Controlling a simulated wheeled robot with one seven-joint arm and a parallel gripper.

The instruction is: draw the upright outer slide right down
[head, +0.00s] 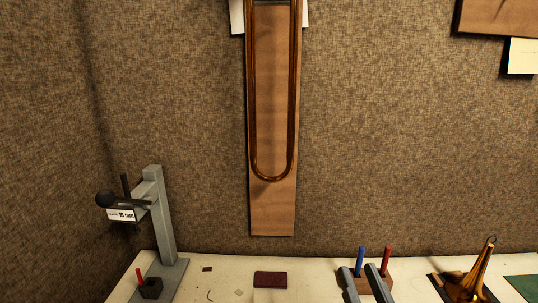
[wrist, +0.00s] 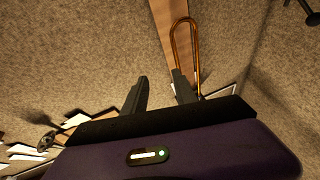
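The outer slide (head: 292,110) is a long copper-brown U-shaped tube. It hangs upright in front of a wooden board (head: 272,215), its bend at the bottom and its upper end cut off by the picture's top edge. In the wrist view the slide (wrist: 173,50) shows upside down, bend at the top, with one gripper finger overlapping its lower part there. My gripper (head: 358,267) shows as two grey fingers at the bottom of the head view, right of and below the slide, apart from it. In the wrist view my gripper (wrist: 160,75) is open with nothing between its fingers.
A grey stand (head: 163,215) with a black knob and a labelled plate rises at the left. On the bench (head: 222,290) lie a dark red block (head: 270,279), a rack with blue (head: 360,260) and red handles, and a brass horn piece (head: 474,277). The wall beside the board is clear.

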